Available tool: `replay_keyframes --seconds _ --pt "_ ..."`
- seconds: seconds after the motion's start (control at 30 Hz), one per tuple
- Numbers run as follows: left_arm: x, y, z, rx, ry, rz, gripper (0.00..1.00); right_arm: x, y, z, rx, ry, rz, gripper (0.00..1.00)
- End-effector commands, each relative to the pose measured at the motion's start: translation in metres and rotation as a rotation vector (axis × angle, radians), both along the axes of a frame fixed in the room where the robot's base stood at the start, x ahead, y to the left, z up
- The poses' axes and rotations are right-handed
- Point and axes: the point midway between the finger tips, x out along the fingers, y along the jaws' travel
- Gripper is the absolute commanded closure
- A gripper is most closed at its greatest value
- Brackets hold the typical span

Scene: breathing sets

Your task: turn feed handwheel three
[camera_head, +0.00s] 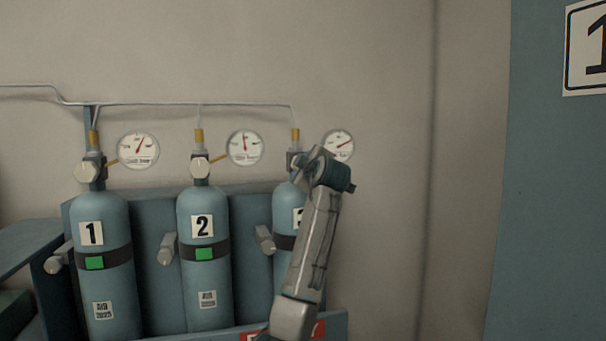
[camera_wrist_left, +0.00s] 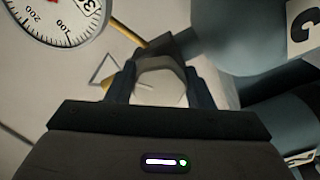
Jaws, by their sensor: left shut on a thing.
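Cylinder three (camera_head: 284,208) is the rightmost of the blue cylinders, its number label partly covered by my arm. My left gripper (camera_head: 306,166) is at the valve on top of it. In the left wrist view, the two fingers of my left gripper (camera_wrist_left: 160,88) are shut on the pale round handwheel three (camera_wrist_left: 158,84), one on each side. In the head view this handwheel is mostly hidden by the gripper. Gauge three (camera_head: 340,144) is just right of the gripper, and its dial also shows in the left wrist view (camera_wrist_left: 55,18). My right gripper is not in view.
Cylinder one (camera_head: 112,268) and cylinder two (camera_head: 203,265) stand to the left, with handwheels (camera_head: 86,172) (camera_head: 200,168) and gauges (camera_head: 137,150) (camera_head: 245,147). A thin pipe (camera_head: 180,104) runs above. Bare wall (camera_head: 390,200) is to the right.

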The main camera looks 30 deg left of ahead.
Motion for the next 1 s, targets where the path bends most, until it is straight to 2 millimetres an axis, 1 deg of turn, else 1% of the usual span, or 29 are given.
replay_keyframes --seconds 0.03,0.3,0.7,1.0 --pt "0.000 0.000 -0.003 -0.030 -0.033 0.000 0.75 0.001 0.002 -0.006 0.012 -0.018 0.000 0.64" --pt "0.001 -0.001 -0.002 -0.197 -0.227 0.000 0.75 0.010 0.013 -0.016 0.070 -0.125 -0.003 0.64" --pt "0.001 -0.001 -0.001 -0.427 -0.495 0.001 0.75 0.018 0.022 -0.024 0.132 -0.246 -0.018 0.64" --pt "0.001 -0.001 0.001 -0.538 -0.627 0.000 0.75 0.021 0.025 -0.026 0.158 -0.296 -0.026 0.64"
